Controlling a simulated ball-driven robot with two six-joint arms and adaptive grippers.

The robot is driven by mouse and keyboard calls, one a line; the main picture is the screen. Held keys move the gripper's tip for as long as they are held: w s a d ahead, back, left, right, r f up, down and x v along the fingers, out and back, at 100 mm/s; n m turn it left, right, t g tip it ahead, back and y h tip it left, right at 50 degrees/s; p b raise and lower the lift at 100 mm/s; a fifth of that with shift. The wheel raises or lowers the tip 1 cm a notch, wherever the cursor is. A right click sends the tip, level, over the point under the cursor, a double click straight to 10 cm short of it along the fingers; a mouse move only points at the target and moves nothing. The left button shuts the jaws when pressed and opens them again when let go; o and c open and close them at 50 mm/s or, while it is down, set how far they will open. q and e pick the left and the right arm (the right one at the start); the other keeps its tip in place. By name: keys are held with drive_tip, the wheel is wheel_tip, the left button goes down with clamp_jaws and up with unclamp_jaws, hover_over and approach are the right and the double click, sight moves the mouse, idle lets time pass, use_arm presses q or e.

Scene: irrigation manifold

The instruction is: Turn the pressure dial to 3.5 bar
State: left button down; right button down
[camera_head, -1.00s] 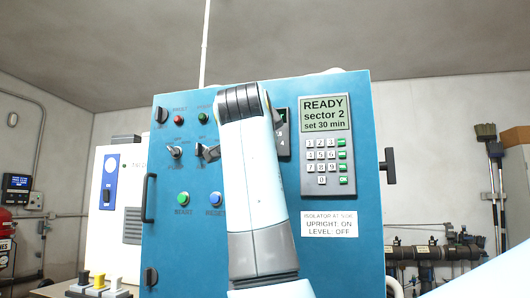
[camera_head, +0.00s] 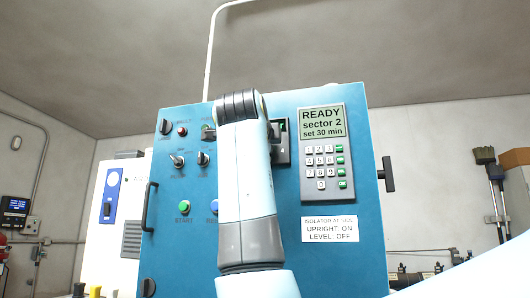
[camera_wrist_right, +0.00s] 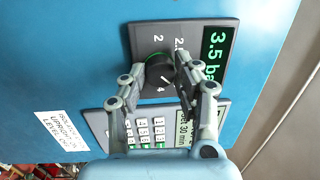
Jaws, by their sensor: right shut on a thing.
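The pressure dial, a round black knob (camera_wrist_right: 158,68), sits on a grey plate with the numbers 2 and 4 beside it in the right wrist view. A white mark on the knob points toward the side with the 4. The green readout (camera_wrist_right: 215,56) next to it shows "3.5 ba", with its end cut off. My right gripper (camera_wrist_right: 161,73) is shut on the knob, one finger on each side. In the head view my right arm covers most of the dial, and only the edge of its plate (camera_head: 285,152) shows. My left gripper is not in view.
The blue panel (camera_head: 370,200) carries a keypad unit (camera_head: 322,150) reading "READY sector 2 set 30 min", right of the dial. A black handle (camera_head: 387,174) juts from the right side.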

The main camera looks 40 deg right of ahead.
drive_tip(key=shift+f, duration=0.1)
drive_tip(key=c, duration=1)
unclamp_jaws()
drive_tip(key=shift+o, duration=0.2)
